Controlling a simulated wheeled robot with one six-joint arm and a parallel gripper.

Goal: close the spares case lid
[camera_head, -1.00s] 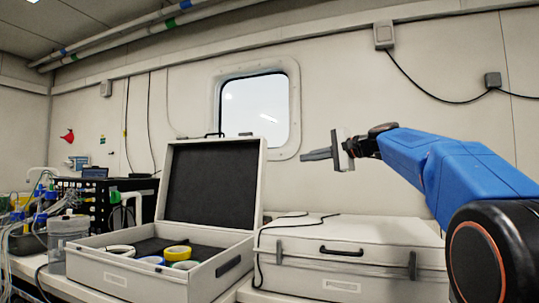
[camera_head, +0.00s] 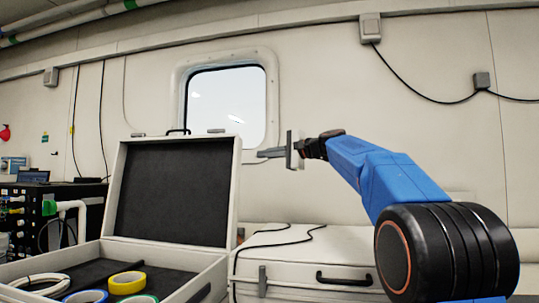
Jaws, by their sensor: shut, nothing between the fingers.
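The spares case (camera_head: 199,269) stands open at the lower left, with its lid (camera_head: 232,192) raised nearly upright at the back. The lid's dark lining faces me. Inside the case lie a yellow tape roll (camera_head: 127,283), a blue roll (camera_head: 86,297), a green-edged roll at the bottom edge and a white coil (camera_head: 38,282). My gripper (camera_head: 272,153) is shut and empty. It is held in the air just right of the lid's upper right corner in the picture, apart from it as far as I can tell. The case's front is cut off.
A closed white case (camera_head: 290,257) with a black handle and a loose dark cable on top stands to the right. Black equipment (camera_head: 40,205) with a laptop is at far left. A window (camera_head: 228,105) is in the wall behind.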

